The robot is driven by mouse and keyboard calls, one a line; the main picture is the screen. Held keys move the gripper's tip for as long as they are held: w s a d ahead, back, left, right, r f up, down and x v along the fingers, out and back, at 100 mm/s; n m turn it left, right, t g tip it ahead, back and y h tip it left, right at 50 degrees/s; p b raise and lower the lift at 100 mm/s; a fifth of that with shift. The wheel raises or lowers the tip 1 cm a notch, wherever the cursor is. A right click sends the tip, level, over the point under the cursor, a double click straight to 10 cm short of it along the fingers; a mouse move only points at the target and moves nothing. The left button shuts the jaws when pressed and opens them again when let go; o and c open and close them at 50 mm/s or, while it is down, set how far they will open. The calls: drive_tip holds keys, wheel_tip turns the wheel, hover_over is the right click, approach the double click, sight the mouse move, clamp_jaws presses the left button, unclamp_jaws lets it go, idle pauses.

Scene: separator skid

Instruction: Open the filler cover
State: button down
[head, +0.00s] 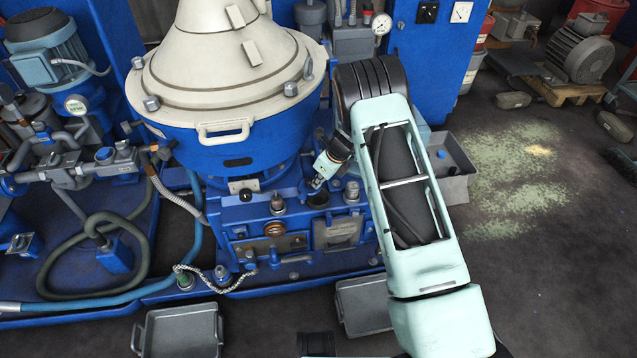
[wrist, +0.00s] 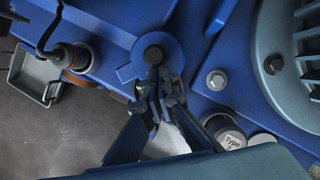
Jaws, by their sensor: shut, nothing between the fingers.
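My gripper (head: 317,184) is shut and empty, pointing down at the blue top of the skid's front housing, right of the white-topped separator. In the wrist view, its closed fingertips (wrist: 156,75) lie over the near edge of a round blue piece with a dark round centre (wrist: 153,53). This looks like the filler cover, and in the head view a dark round spot with a blue rim (head: 318,199) shows just below the fingertips. I cannot tell whether the fingertips touch it, or whether the cover is raised.
Grey-capped fittings (head: 277,204) (head: 352,191) stand on either side. A cap labelled "Type 2" (wrist: 230,138) is close to the fingers in the wrist view. The separator bowl (head: 225,140) rises behind on the left. Grey trays (head: 180,335) lie on the floor in front.

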drive_tip(key=shift+w+a+n+g+y+b, duration=0.15)
drive_tip(key=shift+w+a+n+g+b, duration=0.2)
drive_tip(key=shift+n, duration=0.6)
drive_tip(key=shift+w+a+n+g+y+b, duration=0.15)
drive_tip(key=shift+w+a+n+g+b, duration=0.2)
drive_tip(key=shift+n, duration=0.6)
drive_tip(key=shift+w+d, duration=0.1)
